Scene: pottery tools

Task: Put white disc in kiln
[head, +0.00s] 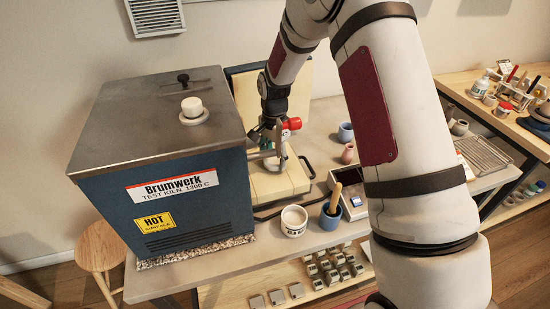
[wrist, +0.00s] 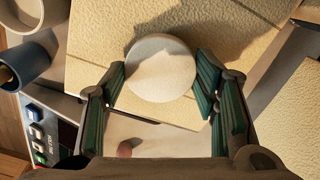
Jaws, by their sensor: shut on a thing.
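The kiln (head: 190,205) is a dark blue box with a grey metal top, standing on the left of the table. My gripper (head: 276,155) is at the kiln's right side, above a pale brick slab. It is shut on the white disc (head: 275,164), holding it by its edges. In the wrist view the round, chalky disc (wrist: 160,68) sits between the green finger pads of my gripper (wrist: 160,75). Pale brick (wrist: 250,40) lies beneath it with a shadow. The kiln's inside is hidden in the head view, and I cannot tell whether the disc touches the brick.
An upright pale brick panel (head: 300,82) stands behind my gripper.

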